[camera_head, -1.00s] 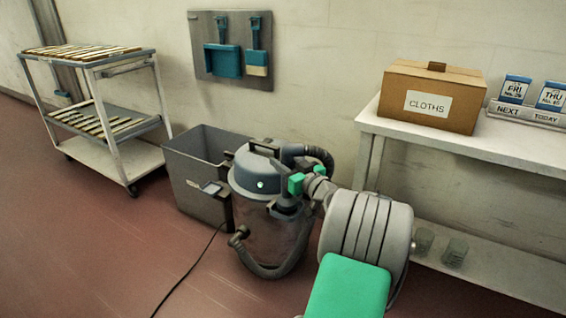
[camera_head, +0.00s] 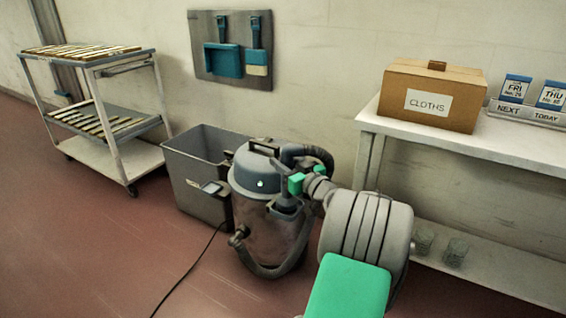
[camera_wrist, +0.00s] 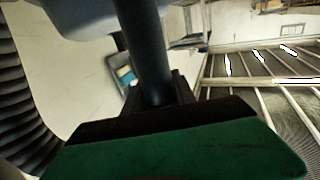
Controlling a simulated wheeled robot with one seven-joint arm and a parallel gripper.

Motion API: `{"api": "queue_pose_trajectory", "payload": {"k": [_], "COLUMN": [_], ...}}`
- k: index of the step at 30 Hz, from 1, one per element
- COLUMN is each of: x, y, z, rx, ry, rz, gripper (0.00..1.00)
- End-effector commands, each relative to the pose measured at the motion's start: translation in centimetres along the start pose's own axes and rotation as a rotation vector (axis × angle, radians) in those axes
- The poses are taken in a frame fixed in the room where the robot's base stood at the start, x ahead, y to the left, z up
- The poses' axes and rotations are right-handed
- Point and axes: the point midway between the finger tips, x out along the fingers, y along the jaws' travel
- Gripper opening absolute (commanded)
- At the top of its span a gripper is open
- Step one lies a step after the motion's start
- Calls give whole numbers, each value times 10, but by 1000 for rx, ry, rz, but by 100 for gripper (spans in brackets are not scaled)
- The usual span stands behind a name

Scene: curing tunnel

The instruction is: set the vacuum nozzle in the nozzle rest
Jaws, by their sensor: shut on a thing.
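The vacuum (camera_head: 258,180) stands on the floor, a canister with a blue-grey lid and a hose (camera_head: 270,270) curling around its front. My gripper (camera_head: 292,190), with green parts, is at the vacuum's right side, just below lid height. It is shut on the dark vacuum nozzle; the nozzle's dark tube (camera_wrist: 145,50) runs up the middle of the wrist view. The ridged hose also shows at the left of the wrist view (camera_wrist: 18,95). A dark holder-like part (camera_head: 286,208) below my gripper may be the nozzle rest. I cannot tell whether the nozzle touches it.
A grey bin (camera_head: 190,190) stands left of the vacuum. A cart with slatted trays (camera_head: 105,125) is further left. A cable (camera_head: 190,270) crosses the floor, which is otherwise clear at front left.

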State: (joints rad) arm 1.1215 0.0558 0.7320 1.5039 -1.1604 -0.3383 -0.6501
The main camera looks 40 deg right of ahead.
Motion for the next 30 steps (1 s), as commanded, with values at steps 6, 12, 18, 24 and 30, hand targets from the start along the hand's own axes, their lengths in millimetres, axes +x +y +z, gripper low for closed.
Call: {"api": "queue_pose_trajectory", "payload": {"k": [6, 12, 18, 24, 30], "x": [0, 0, 0, 0, 0], "y": [0, 0, 0, 0, 0], "z": [3, 5, 7, 8, 8], "rx": [-1, -1, -1, -1, -1], "ry": [1, 1, 1, 1, 1], "rz": [0, 0, 0, 0, 0], "gripper": [0, 0, 0, 0, 34]}}
